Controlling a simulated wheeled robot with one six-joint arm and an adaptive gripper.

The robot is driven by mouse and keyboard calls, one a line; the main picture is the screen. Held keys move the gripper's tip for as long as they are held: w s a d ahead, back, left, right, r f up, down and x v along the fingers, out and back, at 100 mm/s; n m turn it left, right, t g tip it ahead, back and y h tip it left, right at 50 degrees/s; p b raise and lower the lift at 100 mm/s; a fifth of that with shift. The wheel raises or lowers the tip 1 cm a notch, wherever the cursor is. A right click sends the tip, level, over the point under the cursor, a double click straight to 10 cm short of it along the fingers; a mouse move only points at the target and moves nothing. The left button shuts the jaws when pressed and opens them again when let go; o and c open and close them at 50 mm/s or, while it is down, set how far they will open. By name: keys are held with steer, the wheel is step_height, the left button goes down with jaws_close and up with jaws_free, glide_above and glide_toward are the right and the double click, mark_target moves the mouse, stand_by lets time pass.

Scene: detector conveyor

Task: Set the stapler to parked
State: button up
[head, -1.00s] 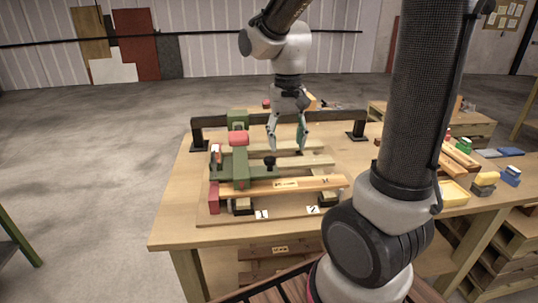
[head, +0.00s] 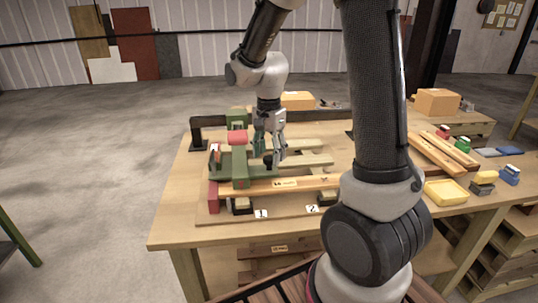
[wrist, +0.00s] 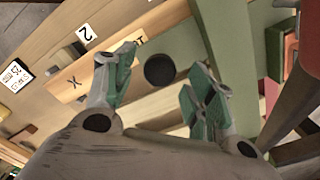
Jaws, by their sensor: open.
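The stapler (head: 239,176) is a green device with a red block (head: 237,137) on top, at the left of the work table. A green arm runs right from it to a black round knob (head: 268,160). In the wrist view the knob (wrist: 159,70) shows between the two fingers, with the green arm (wrist: 237,45) to its right. My gripper (head: 269,156) is open over the knob; it also shows in the wrist view (wrist: 162,62). Neither finger visibly touches the knob. I cannot tell how far the fingertips reach down beside it.
A wooden plank (head: 300,184) lies across the fixture in front of the stapler, above cards marked 1 (head: 261,214) and 2 (head: 312,209). A dark rail (head: 197,134) stands behind. A yellow tray (head: 446,193) and loose planks (head: 443,153) lie at right.

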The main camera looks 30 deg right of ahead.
steer(key=shift+f, duration=0.5)
jaws_close()
steer(key=shift+s+d, duration=0.1)
steer(key=shift+d, duration=0.05)
steer(key=s+d, duration=0.4)
steer(key=d, duration=1)
steer(key=s+d, duration=0.5)
steer(key=d, duration=0.9)
steer(key=s+d, duration=0.5)
steer(key=d, duration=1)
steer(key=shift+r, duration=0.1)
jaws_free()
steer(key=shift+d, duration=0.1)
